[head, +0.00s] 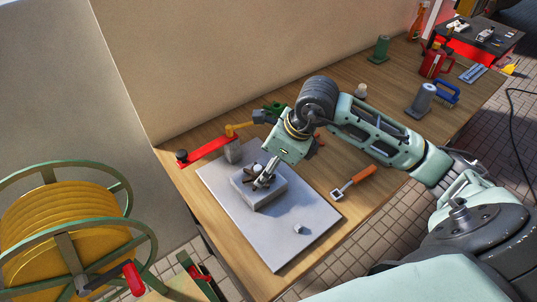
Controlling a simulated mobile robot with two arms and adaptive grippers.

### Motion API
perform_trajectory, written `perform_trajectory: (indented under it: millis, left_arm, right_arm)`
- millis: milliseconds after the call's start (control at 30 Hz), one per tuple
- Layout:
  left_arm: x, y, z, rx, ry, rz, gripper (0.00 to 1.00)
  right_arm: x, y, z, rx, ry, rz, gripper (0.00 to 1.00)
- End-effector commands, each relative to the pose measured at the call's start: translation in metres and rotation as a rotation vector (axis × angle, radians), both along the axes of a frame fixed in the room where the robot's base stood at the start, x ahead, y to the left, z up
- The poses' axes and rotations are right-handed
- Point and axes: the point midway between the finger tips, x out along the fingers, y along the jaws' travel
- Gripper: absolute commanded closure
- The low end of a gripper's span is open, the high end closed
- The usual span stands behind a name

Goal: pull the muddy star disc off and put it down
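A grey block (266,196) sits on a pale grey plate (300,208) on the wooden workbench. A small dark, brownish piece (257,169) shows at the top of the block beside my fingers. It may be the muddy star disc, but its star shape cannot be made out. My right gripper (264,178) reaches in from the right and points down at the top of the block. Its fingers are at or very near the small piece and partly hide it. Whether they are closed on it cannot be told. My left gripper is not in view.
A red bar tool (207,150) lies behind the plate. A yellow hose reel (57,225) stands left. The plate's front is mostly clear.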

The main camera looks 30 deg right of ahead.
Motion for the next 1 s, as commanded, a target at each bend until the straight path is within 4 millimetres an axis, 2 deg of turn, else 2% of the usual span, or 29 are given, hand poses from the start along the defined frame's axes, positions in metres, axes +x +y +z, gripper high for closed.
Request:
perform_trajectory:
  millis: [100,267,367,500,600,733,1000]
  left_arm:
    - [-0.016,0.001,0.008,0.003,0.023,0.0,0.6]
    - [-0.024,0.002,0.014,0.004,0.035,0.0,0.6]
    - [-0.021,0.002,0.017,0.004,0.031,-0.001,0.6]
    - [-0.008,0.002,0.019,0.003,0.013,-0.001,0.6]
    - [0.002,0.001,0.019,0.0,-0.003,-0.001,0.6]
    - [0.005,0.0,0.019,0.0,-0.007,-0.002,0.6]
    - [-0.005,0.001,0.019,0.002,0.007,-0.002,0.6]
  right_arm:
    - [0.005,0.006,-0.016,0.003,0.005,-0.001,0.27]
    - [0.012,0.011,-0.037,0.003,0.004,0.0,0.27]
    - [0.016,0.013,-0.047,0.002,0.001,0.0,0.27]
    - [0.018,0.014,-0.054,0.0,0.0,0.0,0.27]
    - [0.018,0.014,-0.055,-0.001,-0.001,0.001,0.27]
    - [0.018,0.014,-0.055,-0.001,-0.001,0.001,0.27]
    - [0.018,0.014,-0.054,0.0,0.0,0.001,0.49]
